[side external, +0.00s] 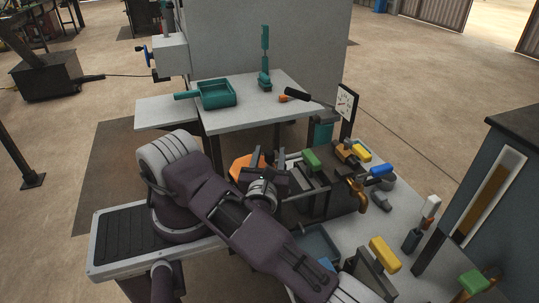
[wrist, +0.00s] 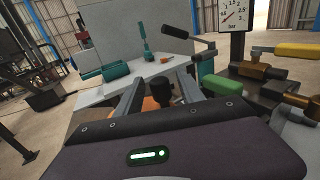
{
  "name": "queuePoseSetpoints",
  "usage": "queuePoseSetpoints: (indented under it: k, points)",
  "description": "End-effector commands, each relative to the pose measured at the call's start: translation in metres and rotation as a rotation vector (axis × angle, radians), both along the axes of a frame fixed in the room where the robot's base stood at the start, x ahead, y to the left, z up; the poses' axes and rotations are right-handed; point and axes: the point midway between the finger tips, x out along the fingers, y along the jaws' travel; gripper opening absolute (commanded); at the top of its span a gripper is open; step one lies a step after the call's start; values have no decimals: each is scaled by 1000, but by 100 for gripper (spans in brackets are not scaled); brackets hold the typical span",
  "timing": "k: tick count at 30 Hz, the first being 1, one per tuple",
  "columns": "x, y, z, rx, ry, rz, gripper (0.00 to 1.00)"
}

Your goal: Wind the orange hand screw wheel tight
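The orange hand screw wheel (side external: 241,168) is partly hidden behind my gripper and arm in the side external view. In the wrist view, a small part of its orange rim (wrist: 150,104) shows low between the fingers. A black upright knob (wrist: 163,91) stands there too, seemingly the wheel's handle. My gripper (side external: 268,158) is at the wheel's right side in the side view. Its two grey fingers (wrist: 161,75) stand apart on either side of the knob, with a gap visible. Whether a finger touches the knob is hard to tell.
A green-handled lever (side external: 311,159) and yellow-handled valves (side external: 361,153) stand close right of my gripper. A pressure gauge (side external: 346,103) is behind them.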

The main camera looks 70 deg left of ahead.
Motion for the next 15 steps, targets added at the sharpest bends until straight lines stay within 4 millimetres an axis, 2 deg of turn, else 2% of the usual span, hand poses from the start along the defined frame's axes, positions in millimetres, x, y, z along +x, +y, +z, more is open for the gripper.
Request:
queuePoseSetpoints:
  k: [6, 15]
  points:
    - [-1, -4, 0, -3, -2, -1, 45]
    - [-27, -54, -1, -5, -2, -1, 45]
